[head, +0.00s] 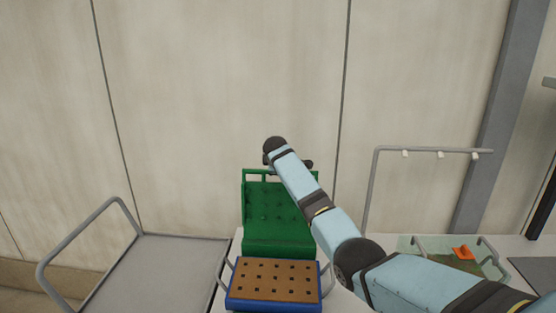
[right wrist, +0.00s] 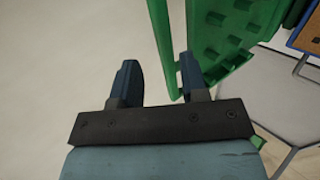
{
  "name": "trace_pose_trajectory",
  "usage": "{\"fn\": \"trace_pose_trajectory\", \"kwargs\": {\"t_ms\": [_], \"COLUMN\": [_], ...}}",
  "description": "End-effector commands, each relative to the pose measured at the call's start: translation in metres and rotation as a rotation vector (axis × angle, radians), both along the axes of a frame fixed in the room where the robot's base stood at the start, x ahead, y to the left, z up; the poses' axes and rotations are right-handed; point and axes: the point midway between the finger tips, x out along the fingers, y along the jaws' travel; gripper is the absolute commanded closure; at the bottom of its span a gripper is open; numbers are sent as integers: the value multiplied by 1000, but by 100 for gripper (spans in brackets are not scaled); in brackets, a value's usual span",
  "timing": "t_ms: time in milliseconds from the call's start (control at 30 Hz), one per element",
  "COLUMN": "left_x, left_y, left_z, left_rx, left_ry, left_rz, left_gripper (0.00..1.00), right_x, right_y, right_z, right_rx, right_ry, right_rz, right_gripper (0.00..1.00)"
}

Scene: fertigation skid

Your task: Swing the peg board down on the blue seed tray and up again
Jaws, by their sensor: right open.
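The green peg board (head: 272,218) stands upright behind the blue seed tray, its pegs facing the front. A bar handle (head: 255,171) runs along its top edge. The blue seed tray (head: 273,306) holds brown soil with rows of dark holes. My right arm reaches up to the top of the board and hides its right part. In the right wrist view my right gripper (right wrist: 158,75) is open, with the green handle bar (right wrist: 163,45) between its fingers, closer to the right-hand finger. The tray's corner (right wrist: 292,40) shows there too. My left gripper is out of view.
A grey cart (head: 165,270) with a tube handle stands at the left. At the right are a tube frame with small white clips (head: 440,153) and a clear tray (head: 412,244) with an orange item (head: 463,253). A pale wall is behind.

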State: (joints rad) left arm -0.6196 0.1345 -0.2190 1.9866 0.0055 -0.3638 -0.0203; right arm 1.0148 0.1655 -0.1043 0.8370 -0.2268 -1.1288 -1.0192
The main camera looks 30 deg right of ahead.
Motion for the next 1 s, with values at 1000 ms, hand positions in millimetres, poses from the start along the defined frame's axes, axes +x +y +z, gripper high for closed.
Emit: {"fn": "trace_pose_trajectory", "kwargs": {"t_ms": [1000], "left_x": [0], "left_y": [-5], "left_z": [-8], "left_rx": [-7], "left_ry": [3], "left_rz": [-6], "left_gripper": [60], "right_x": [-41], "right_y": [24], "right_z": [43], "right_rx": [1], "right_ry": [0], "right_rz": [-1], "right_gripper": [59]}}
